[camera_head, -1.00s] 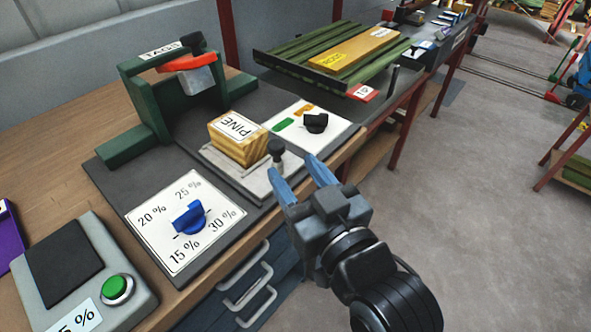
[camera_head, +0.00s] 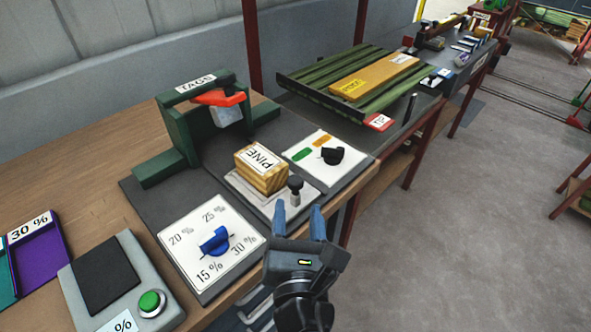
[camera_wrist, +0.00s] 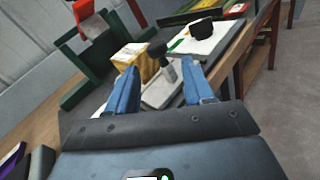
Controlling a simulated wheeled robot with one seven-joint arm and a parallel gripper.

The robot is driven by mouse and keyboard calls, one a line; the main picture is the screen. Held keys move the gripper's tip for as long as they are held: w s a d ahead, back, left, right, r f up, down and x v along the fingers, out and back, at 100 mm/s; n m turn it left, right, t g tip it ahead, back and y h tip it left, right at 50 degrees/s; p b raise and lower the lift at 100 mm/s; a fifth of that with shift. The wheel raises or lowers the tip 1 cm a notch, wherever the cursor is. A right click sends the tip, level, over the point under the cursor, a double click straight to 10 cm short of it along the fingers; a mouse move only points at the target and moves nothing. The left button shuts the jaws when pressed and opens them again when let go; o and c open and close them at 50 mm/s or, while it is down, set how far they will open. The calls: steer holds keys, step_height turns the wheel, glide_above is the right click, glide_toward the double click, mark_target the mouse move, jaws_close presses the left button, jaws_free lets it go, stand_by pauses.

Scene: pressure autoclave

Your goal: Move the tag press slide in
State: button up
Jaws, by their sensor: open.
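The tag press (camera_head: 175,130) is a dark green frame labelled TAGS with a red-orange lever, at the back of a dark base plate. Its slide (camera_head: 311,191) is a pale flat plate in front of the frame, carrying a wooden block labelled PINE (camera_head: 262,168) and a small dark knob (camera_head: 295,184) on a short post at its front end. My gripper (camera_head: 298,215) is open and empty, just in front of the knob. In the wrist view the knob (camera_wrist: 157,50) shows beyond and between my two blue fingertips (camera_wrist: 160,75), apart from them.
A white dial panel with a blue knob (camera_head: 214,240) lies left of my gripper. A white panel with a black knob (camera_head: 332,156) lies right of the slide. A grey box with a green button (camera_head: 151,303) is at lower left. Open floor lies to the right.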

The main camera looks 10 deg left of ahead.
mark_target(295, 179)
steer(key=w+n, duration=0.1)
steer(key=w, duration=0.1)
steer(key=w+n, duration=0.1)
steer(key=w, duration=0.2)
steer(key=w+a+p, duration=0.1)
steer(key=w, duration=0.1)
steer(key=shift+w+a+r+n, duration=0.1)
steer(key=shift+w+r+n, duration=0.1)
steer(key=shift+r+n, duration=0.2)
steer(key=c, duration=0.8)
steer(key=shift+r, duration=0.1)
jaws_close()
